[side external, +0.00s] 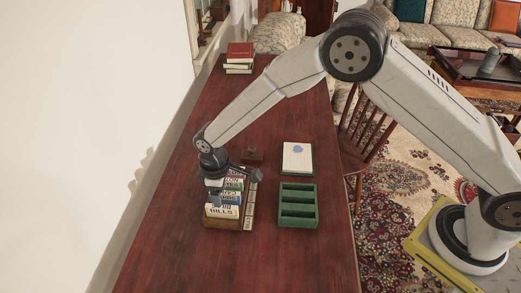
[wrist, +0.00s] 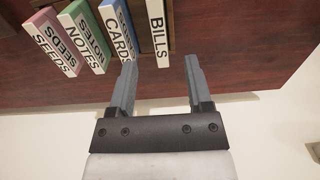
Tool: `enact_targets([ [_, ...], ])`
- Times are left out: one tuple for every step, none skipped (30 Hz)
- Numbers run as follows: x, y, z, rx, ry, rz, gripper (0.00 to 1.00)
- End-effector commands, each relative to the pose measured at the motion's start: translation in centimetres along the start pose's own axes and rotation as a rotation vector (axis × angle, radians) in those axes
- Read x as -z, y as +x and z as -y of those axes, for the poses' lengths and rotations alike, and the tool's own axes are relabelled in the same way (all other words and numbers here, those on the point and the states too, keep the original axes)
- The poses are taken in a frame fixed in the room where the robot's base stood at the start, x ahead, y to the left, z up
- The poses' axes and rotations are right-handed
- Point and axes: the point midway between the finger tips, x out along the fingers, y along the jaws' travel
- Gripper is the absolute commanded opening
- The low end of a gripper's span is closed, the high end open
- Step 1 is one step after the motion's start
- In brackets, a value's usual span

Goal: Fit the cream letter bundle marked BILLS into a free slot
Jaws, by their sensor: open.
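The cream letter bundle marked BILLS (side external: 222,211) stands at the near end of a row of bundles in a brown wooden holder (side external: 221,223). It also shows in the wrist view (wrist: 158,30), beside the blue CARDS bundle (wrist: 117,32). My gripper (side external: 214,196) is over the row and partly hides it. In the wrist view my gripper (wrist: 160,65) is open and empty, with its fingertips apart on either side of the line of the BILLS bundle. Whether they reach down around it, I cannot tell. A green rack (side external: 298,223) to the right has three slots that look empty.
Green NOTES (wrist: 88,38) and pink SEEDS (wrist: 50,42) bundles stand further along the row. Red books (side external: 240,51) are at the far end. The near tabletop is clear.

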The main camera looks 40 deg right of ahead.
Motion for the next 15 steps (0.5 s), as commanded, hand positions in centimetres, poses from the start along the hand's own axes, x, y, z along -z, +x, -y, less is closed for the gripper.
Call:
enact_targets([
  [0.1,0.1,0.0,0.000,-0.002,0.000,0.65],
  [0.1,0.1,0.0,0.000,-0.002,0.000,0.65],
  [0.1,0.1,0.0,0.000,-0.002,0.000,0.65],
  [0.1,0.1,0.0,0.000,-0.002,0.000,0.65],
  [0.0,0.2,0.0,0.000,-0.002,0.001,0.65],
  [0.0,0.4,0.0,0.000,-0.001,0.001,0.65],
  [0.0,0.5,0.0,0.001,-0.001,0.002,0.65],
  [0.0,0.8,0.0,0.001,-0.001,0.002,0.65],
  [0.0,1.1,0.0,0.001,-0.001,0.002,0.65],
  [0.0,1.3,0.0,0.001,-0.001,0.002,0.65],
  [0.0,1.6,0.0,0.000,-0.001,0.001,0.65],
  [0.0,1.9,0.0,0.000,0.000,0.001,0.65],
  [0.0,2.1,0.0,0.001,0.000,0.002,0.65],
  [0.0,2.3,0.0,0.001,0.000,0.002,0.65],
  [0.0,2.5,0.0,0.001,0.000,0.002,0.65],
])
